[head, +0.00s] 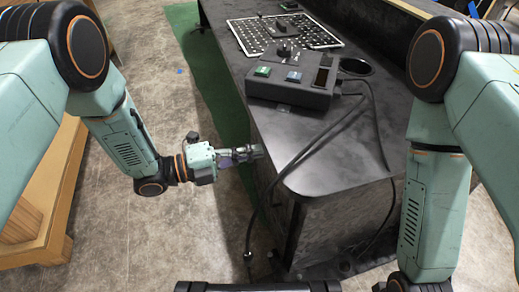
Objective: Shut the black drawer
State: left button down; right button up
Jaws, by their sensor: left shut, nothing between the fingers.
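The black console (335,172) stands right of centre, its top and near end in view. I cannot make out the black drawer as a separate part; the console's left side is dark and seen at a steep angle. My left gripper (250,152) is shut and empty, pointing right at the console's left edge, close to it. I cannot tell whether it touches. My right arm hangs down at the right, and its gripper is out of the picture.
Black cables (312,150) hang over the left edge. A wooden bench (52,195) stands at left. Concrete floor between is clear.

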pick_arm(q)
jog(key=p+v, duration=0.1)
jog(key=v, duration=0.6)
jog(key=shift+p, duration=0.35)
jog(key=shift+a, duration=0.15)
jog(key=s+a+f+n+t+y, duration=0.1)
jog(key=a+f+n+y, duration=0.35)
jog(key=n, duration=0.65)
jog(key=s+a+f+n+t+y, duration=0.2)
jog(key=f+n+y, duration=0.4)
jog(key=f+n, duration=0.3)
jog(key=s+a+n+g+y+p, duration=0.1)
jog(key=s+n, duration=0.3)
jog(key=s, duration=0.4)
jog(key=s+a+n+g+y+p, duration=0.1)
jog(key=s+a+n+g+y, duration=0.2)
jog(key=s, duration=0.6)
jog(key=s+a+n+g+y+p, duration=0.2)
jog(key=s+a+n+g+y, duration=0.1)
jog(key=s+n, duration=0.3)
jog(key=s+g, duration=0.1)
jog(key=s, duration=0.1)
jog(key=shift+s+a+r, duration=0.25)
jog(key=shift+s+r, duration=0.05)
jog(key=shift+r, duration=0.1)
